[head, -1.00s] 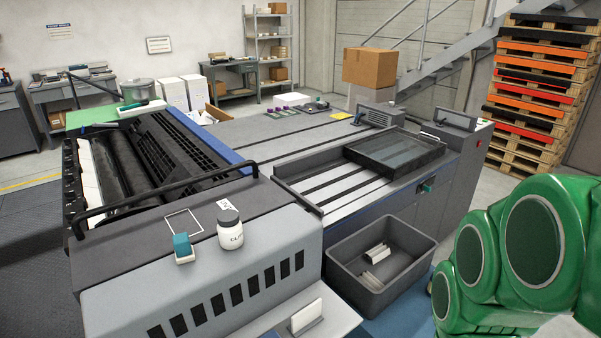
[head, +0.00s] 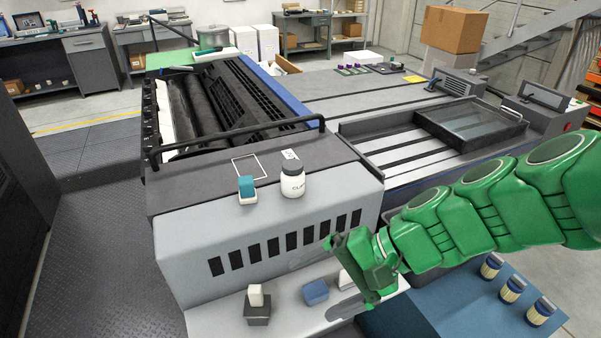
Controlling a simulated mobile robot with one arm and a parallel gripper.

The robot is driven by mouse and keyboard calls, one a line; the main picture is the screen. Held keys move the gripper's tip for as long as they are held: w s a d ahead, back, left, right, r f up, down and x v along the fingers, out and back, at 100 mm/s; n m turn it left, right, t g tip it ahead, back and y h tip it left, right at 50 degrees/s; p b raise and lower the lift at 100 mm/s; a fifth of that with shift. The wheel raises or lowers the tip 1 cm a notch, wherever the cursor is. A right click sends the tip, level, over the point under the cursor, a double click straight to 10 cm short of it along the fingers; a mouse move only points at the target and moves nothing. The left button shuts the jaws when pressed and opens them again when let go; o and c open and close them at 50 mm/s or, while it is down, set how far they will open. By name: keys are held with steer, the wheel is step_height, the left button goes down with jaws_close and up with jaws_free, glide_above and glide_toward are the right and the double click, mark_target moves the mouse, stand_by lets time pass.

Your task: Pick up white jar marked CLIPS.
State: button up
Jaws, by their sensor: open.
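The white jar marked CLIPS (head: 292,184) stands upright on the dark top of the grey press housing. Its lid is dark grey, and part of its lettering shows on the front. My gripper (head: 318,285) is at the lower middle of the head view, at the end of my green arm. It is open with nothing between its fingers. It is below and to the right of the jar, apart from it, over the light ledge in front of the housing.
On the ledge below are a dark block with a white top (head: 257,304) and a blue block (head: 316,291).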

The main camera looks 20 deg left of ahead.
steer(key=w+a+r+m+y, duration=0.35)
steer(key=w+a+y, duration=0.2)
steer(key=a, duration=0.25)
steer(key=m+t+y, duration=0.3)
steer(key=m+t, duration=0.4)
steer(key=m, duration=0.4)
glide_above(302, 179)
steer(key=s+d, duration=0.2)
steer(key=s, duration=0.7)
step_height(302, 179, down, 2)
steer(key=w+f+m+t, duration=0.1)
steer(key=w+f+m, duration=0.1)
steer(key=w+f+m+t+h, duration=0.1)
steer(key=w+f+m, duration=0.1)
steer(key=w, duration=0.1)
steer(key=w+f+m+t, duration=0.1)
steer(key=w+f+m, duration=0.1)
steer(key=f, duration=0.1)
steer(key=shift+w+d+m+t, duration=0.25)
steer(key=shift+w+d+t, duration=0.1)
steer(key=shift+w+t, duration=0.05)
steer(key=shift+f+x, duration=0.2)
steer(key=shift+x, duration=1.35)
steer(key=shift+f+x, duration=0.15)
steer(key=shift+x, duration=2.2)
steer(key=c, duration=1.1)
